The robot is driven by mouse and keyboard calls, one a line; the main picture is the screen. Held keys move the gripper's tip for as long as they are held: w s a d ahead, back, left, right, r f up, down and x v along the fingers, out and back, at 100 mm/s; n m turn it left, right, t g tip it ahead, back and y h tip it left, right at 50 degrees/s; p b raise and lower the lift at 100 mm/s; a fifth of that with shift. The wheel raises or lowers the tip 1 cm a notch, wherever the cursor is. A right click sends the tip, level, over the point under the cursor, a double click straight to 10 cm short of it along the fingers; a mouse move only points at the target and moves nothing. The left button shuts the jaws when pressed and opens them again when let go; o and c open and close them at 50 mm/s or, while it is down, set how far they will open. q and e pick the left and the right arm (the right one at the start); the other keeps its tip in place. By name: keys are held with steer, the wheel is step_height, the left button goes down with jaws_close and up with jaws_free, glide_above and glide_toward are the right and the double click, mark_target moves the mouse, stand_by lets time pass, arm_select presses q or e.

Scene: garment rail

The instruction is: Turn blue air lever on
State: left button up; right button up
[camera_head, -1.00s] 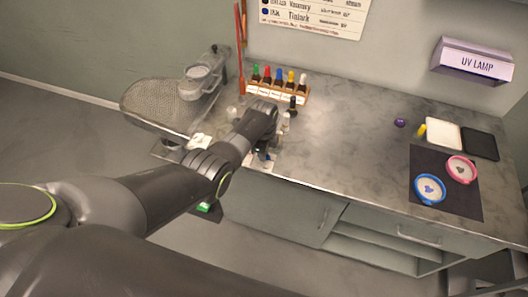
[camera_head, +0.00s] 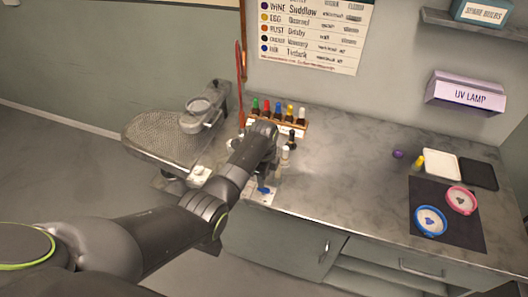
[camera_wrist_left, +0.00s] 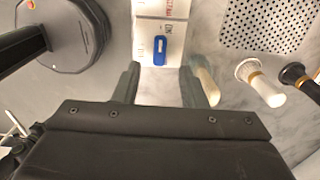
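The blue air lever (camera_wrist_left: 161,50) is a small blue handle on a white labelled plate (camera_wrist_left: 173,9) in the left wrist view. In the head view the blue lever (camera_head: 263,190) shows near the counter's front edge, just below my left wrist. My left gripper (camera_wrist_left: 160,85) is open, with its two fingers spread and nothing between them. The lever lies beyond the fingertips, roughly in line with the gap; no contact shows. In the head view my left arm hides most of the gripper. My right gripper is in neither view.
A white-capped bottle (camera_head: 285,153) and a black-capped bottle (camera_head: 292,137) stand close right of my left wrist. Behind is a rack of coloured bottles (camera_head: 300,124). A mesh-topped stand (camera_head: 165,138) is left. The middle of the counter (camera_head: 345,160) is clear.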

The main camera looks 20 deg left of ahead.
arm_select(q)
step_height(320, 180, up, 12)
steer(key=b, duration=0.2)
steer(key=shift+f, duration=0.15)
stand_by(0.4)
